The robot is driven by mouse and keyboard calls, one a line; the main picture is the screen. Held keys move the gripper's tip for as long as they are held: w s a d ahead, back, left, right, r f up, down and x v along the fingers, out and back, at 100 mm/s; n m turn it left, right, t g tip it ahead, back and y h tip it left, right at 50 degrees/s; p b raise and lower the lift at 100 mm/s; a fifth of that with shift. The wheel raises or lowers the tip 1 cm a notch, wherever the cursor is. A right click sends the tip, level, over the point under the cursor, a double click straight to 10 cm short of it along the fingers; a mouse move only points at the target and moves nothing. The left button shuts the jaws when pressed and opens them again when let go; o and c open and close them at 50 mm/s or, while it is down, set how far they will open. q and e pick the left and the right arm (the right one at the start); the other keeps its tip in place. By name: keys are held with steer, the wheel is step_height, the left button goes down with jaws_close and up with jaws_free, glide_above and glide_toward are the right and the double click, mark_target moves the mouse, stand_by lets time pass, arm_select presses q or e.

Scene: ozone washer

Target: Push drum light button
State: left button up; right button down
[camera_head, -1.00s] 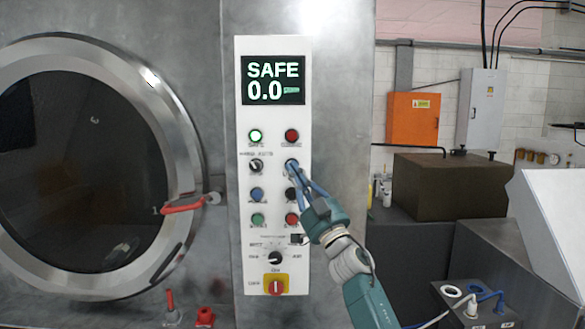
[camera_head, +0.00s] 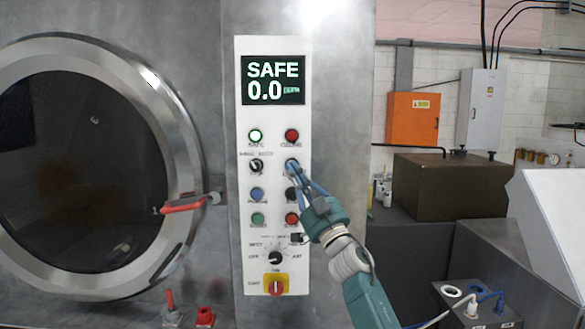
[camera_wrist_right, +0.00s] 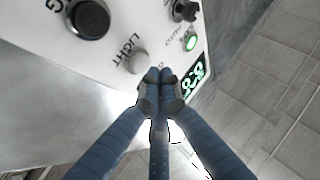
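The white control panel (camera_head: 275,120) stands upright in the middle of the head view. In the right wrist view, a pale grey round button (camera_wrist_right: 137,61) sits beside the printed word "LIGHT". My right gripper (camera_head: 292,168) is at the panel's right column, just below the red light, and its fingers hide what is behind them. In the wrist view its blue fingers (camera_wrist_right: 160,76) are shut with tips together and nothing between them. The tips appear just beside the light button; I cannot tell whether they touch it. My left gripper is not in view.
The panel has a display (camera_head: 273,80) reading SAFE 0.0, a lit green light (camera_head: 256,135), a red light (camera_head: 292,135) and several other knobs and buttons. A round door (camera_head: 85,170) with a red handle (camera_head: 183,206) is at left. An orange cabinet (camera_head: 413,118) stands behind.

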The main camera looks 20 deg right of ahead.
steer(key=shift+w, duration=0.3)
steer(key=shift+w+d+b, duration=0.2)
steer(key=shift+w+b, duration=0.2)
steer(key=shift+w, duration=0.1)
stand_by(0.6)
steer(key=shift+s+r, duration=0.1)
steer(key=shift+s+a+p, duration=0.25)
steer(key=shift+s+p, duration=0.6)
steer(key=shift+p, duration=0.1)
steer(key=s+a+p, duration=0.1)
steer(key=s+p, duration=0.3)
steer(key=s, duration=0.1)
steer(key=shift+s+a, duration=0.35)
steer(key=shift+s, duration=0.05)
